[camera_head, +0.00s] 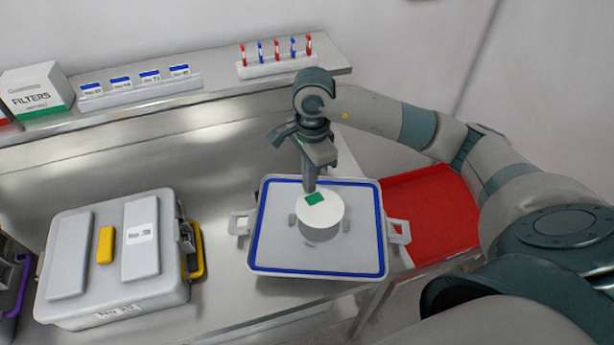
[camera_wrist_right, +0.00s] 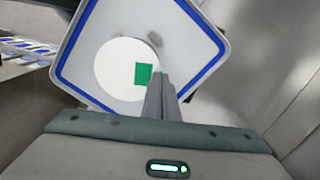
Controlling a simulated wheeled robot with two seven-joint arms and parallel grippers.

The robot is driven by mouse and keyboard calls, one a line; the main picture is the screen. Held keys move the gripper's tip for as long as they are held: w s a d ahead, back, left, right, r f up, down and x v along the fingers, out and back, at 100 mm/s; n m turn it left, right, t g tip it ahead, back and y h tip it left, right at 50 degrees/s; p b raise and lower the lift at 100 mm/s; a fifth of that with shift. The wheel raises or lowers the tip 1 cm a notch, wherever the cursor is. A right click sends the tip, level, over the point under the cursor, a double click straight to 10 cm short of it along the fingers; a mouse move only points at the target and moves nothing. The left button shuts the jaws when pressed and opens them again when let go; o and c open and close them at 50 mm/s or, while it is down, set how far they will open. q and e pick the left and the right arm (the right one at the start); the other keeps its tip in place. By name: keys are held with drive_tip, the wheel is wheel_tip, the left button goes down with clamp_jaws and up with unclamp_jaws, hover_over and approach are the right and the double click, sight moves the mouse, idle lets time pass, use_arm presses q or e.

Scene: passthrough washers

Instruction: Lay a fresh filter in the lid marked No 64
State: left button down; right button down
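A lid (camera_head: 375,262) lies inside-up on the steel bench, pale grey with a blue gasket around its rim and a handle bracket at each side. No number is readable on it. My right gripper (camera_head: 311,190) points down over the lid, its fingers together at the green tab of a round white filter (camera_head: 325,220). The filter hangs a little above the lid's middle, with a grey shadow below it. The right wrist view also shows the filter (camera_wrist_right: 118,70), its green patch at the closed fingertips (camera_wrist_right: 157,80), and the lid's blue gasket (camera_wrist_right: 200,15). My left gripper is out of view.
A closed grey container (camera_head: 80,295) with a yellow handle (camera_head: 196,250) stands left. A purple-handled one (camera_head: 12,290) is cut off at the edge. The shelf holds a FILTERS box (camera_head: 38,90), label cards (camera_head: 140,88) and red and blue sticks (camera_head: 277,52). A red surface (camera_head: 435,205) lies right.

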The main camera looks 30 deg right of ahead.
sight(309, 198)
drive_tip(key=shift+f, duration=0.15)
drive_tip(key=shift+f+b, duration=0.8)
drive_tip(key=shift+f, duration=1.3)
drive_tip(key=shift+b, duration=0.4)
drive_tip(key=shift+f+b, duration=1.15)
drive_tip(key=shift+b, duration=0.6)
idle(1.2)
idle(0.3)
drive_tip(key=c, duration=1.5)
unclamp_jaws()
drive_tip(key=shift+r, duration=0.1)
drive_tip(key=shift+r+p, duration=1.3)
drive_tip(key=shift+r, duration=2.1)
